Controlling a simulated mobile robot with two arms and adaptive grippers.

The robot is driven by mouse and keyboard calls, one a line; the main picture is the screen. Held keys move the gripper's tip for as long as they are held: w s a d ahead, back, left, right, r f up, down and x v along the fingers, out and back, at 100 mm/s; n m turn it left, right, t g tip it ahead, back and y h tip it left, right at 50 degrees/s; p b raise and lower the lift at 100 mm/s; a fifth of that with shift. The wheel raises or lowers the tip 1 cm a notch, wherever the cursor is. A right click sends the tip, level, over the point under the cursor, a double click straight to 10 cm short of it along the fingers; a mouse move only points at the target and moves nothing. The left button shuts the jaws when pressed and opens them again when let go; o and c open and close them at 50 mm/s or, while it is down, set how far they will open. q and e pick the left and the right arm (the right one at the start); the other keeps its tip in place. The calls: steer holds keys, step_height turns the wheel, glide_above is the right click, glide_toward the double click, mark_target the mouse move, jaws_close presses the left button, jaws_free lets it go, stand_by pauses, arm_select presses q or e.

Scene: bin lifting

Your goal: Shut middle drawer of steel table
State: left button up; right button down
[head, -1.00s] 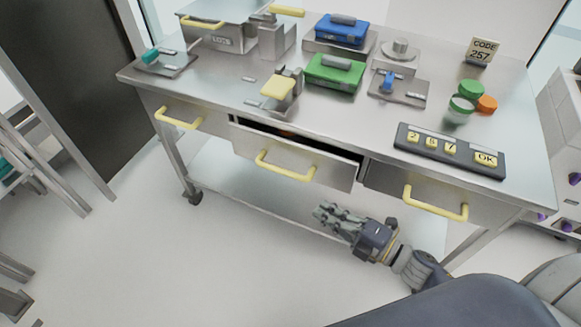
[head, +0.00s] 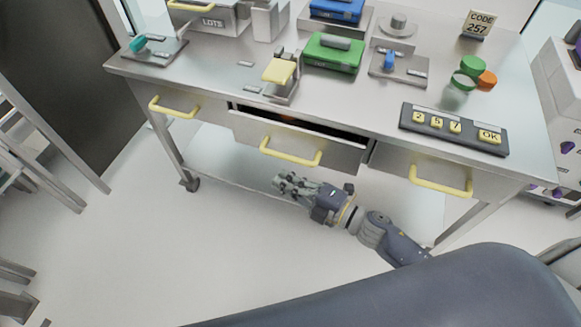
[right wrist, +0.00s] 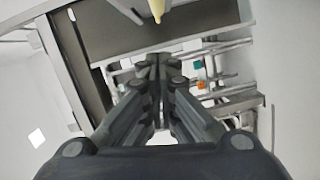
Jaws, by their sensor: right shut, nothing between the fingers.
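The steel table (head: 350,108) stands ahead with a row of drawers under its top. The middle drawer (head: 240,130) is pulled part way out; a dark gap shows behind its front, with something orange inside. Its yellow handle (head: 290,154) faces me. My right gripper (head: 281,181) is shut and empty, below and just in front of that handle, apart from it. In the right wrist view the shut fingers (right wrist: 158,62) point ahead, and a yellow handle tip (right wrist: 157,10) shows above them. My left gripper is not in view.
The left drawer (head: 205,109) and right drawer (head: 395,165) look closed, with yellow handles. On the tabletop are a green case (head: 320,58), a blue case (head: 345,12), a keypad (head: 465,138) and round lids. A lower shelf (head: 220,165) lies under the drawers. The floor in front is clear.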

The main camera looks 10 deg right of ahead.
mark_target(303, 160)
steer(key=w+d, duration=0.1)
steer(key=w, duration=0.1)
steer(key=w+d+b, duration=0.1)
steer(key=w+d, duration=0.1)
steer(key=w, duration=0.1)
steer(key=w+d+f, duration=0.1)
steer(key=w, duration=0.1)
steer(key=shift+w+d, duration=0.2)
steer(key=shift+d, duration=0.15)
steer(key=shift+w+d, duration=0.1)
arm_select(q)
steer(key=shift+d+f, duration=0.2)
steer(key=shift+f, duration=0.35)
arm_select(e)
steer(key=shift+r, duration=0.15)
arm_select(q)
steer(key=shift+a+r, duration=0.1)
